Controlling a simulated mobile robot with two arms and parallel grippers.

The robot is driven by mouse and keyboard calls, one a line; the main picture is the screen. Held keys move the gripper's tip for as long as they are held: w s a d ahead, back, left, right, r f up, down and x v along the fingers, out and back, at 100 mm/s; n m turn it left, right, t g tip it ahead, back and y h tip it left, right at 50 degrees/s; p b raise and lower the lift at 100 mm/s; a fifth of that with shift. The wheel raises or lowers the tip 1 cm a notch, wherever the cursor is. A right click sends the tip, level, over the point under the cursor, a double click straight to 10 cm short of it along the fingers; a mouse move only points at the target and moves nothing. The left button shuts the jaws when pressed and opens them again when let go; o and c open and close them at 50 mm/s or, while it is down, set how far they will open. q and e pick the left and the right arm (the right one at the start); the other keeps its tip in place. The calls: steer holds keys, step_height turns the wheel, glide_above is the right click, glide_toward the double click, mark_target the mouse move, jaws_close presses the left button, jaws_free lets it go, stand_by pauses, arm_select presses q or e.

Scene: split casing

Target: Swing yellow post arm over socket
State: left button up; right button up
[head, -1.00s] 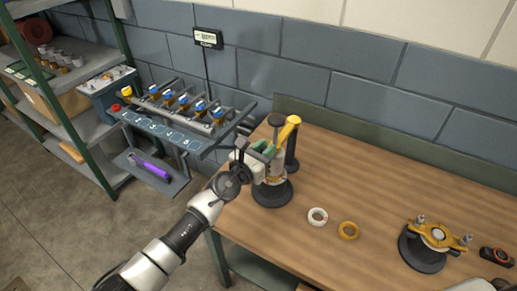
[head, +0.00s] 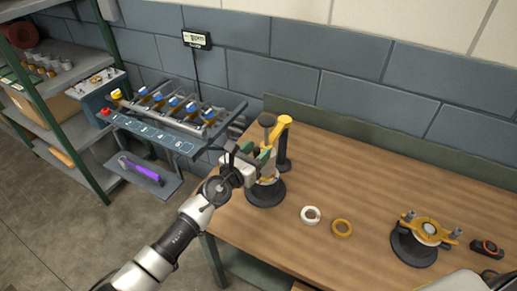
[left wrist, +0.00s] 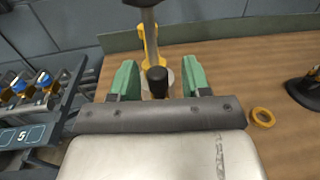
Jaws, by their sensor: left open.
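The yellow post arm (head: 282,131) stands at the back left of the workbench, beside a dark post (head: 284,158). A dark-knobbed upright piece (head: 267,120) stands just left of it over a round black base (head: 266,193). My left gripper (head: 256,153) is open in front of these. In the left wrist view its green fingertips (left wrist: 160,80) stand apart, with a black cylinder end (left wrist: 157,82) showing between them. The yellow arm (left wrist: 150,45) shows beyond them, partly hidden by a grey shaft. I cannot make out the socket clearly. My right gripper is not in view.
A yellow fixture on a black base (head: 425,240) stands at the right. A rack with several blue-topped items (head: 175,105) is left of the bench.

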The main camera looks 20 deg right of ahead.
arm_select(q)
steer(key=p+v, duration=0.2)
steer(key=v, duration=0.8)
steer(key=shift+d+p, duration=0.15)
steer(key=shift+p, duration=0.25)
